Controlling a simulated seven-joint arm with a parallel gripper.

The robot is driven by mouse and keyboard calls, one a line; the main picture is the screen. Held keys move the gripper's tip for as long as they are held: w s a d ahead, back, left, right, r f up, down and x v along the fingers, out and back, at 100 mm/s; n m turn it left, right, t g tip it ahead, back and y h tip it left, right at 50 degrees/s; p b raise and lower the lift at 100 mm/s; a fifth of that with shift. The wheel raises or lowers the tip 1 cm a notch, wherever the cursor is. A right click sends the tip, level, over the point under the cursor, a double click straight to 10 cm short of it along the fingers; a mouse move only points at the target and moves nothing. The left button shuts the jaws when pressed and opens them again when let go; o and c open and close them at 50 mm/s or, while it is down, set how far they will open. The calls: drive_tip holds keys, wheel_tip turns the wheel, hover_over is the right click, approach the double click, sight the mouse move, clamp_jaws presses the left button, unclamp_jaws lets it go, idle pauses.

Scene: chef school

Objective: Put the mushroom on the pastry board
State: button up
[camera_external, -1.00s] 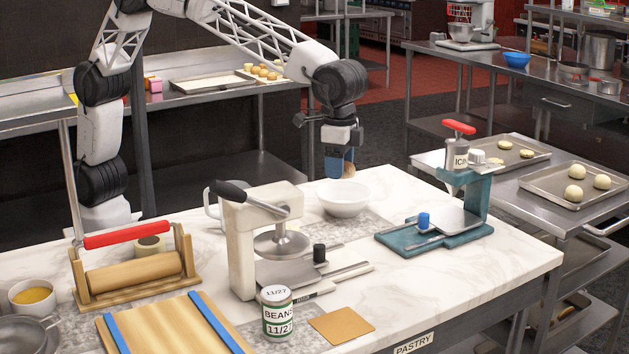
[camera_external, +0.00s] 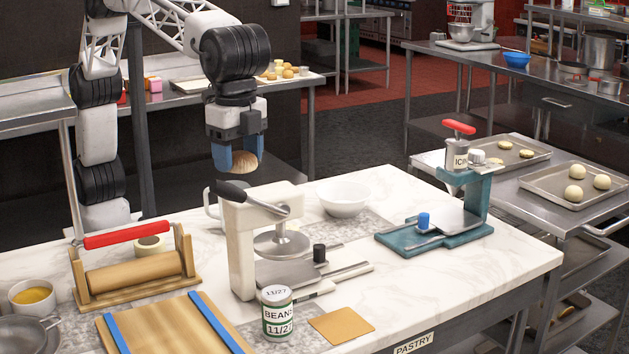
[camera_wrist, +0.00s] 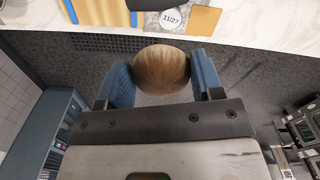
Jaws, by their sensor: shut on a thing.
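The mushroom (camera_external: 244,162), a rounded tan-brown cap, is between the blue fingers of my gripper (camera_external: 236,163). In the wrist view, my gripper (camera_wrist: 162,75) is shut on the mushroom (camera_wrist: 161,69), whose cap fills the space between the fingers. It is held in the air above the far side of the marble counter, behind the white press. The pastry board looks to be the wooden board with blue strips (camera_external: 165,325) at the front left, cut by the lower frame edge. Part of the board also shows at the top of the wrist view (camera_wrist: 98,12).
The white press (camera_external: 241,240) with its dark handle stands between my gripper and the counter's front. A rolling-pin stand (camera_external: 135,275) with a red bar is behind the board. A bean can (camera_external: 277,315) and tan square (camera_external: 341,326) lie to its right. A white bowl (camera_external: 343,200) is farther back.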

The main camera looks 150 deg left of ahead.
drive_tip(key=s+d+f+m, duration=0.2)
drive_tip(key=d+f, duration=0.6)
drive_tip(key=d, duration=0.1)
drive_tip(key=s+d+f+m, duration=0.1)
drive_tip(key=s+d+f, duration=0.2)
drive_tip(key=d+f, duration=0.5)
drive_tip(key=s+f, duration=0.3)
drive_tip(key=s+a+f, duration=0.1)
drive_tip(key=s+f, duration=0.2)
drive_tip(key=s, duration=0.1)
drive_tip(key=s+f, duration=0.3)
drive_tip(key=s, duration=0.1)
drive_tip(key=shift+s+a+f, duration=0.2)
drive_tip(key=shift+a+f, duration=0.05)
drive_tip(key=shift+f, duration=0.1)
drive_tip(key=shift+w, duration=0.15)
hover_over(169, 336)
drive_tip(key=shift+w+f, duration=0.15)
drive_tip(key=shift+f, duration=0.6)
drive_tip(key=shift+f, duration=1.75)
drive_tip(key=shift+f, duration=0.1)
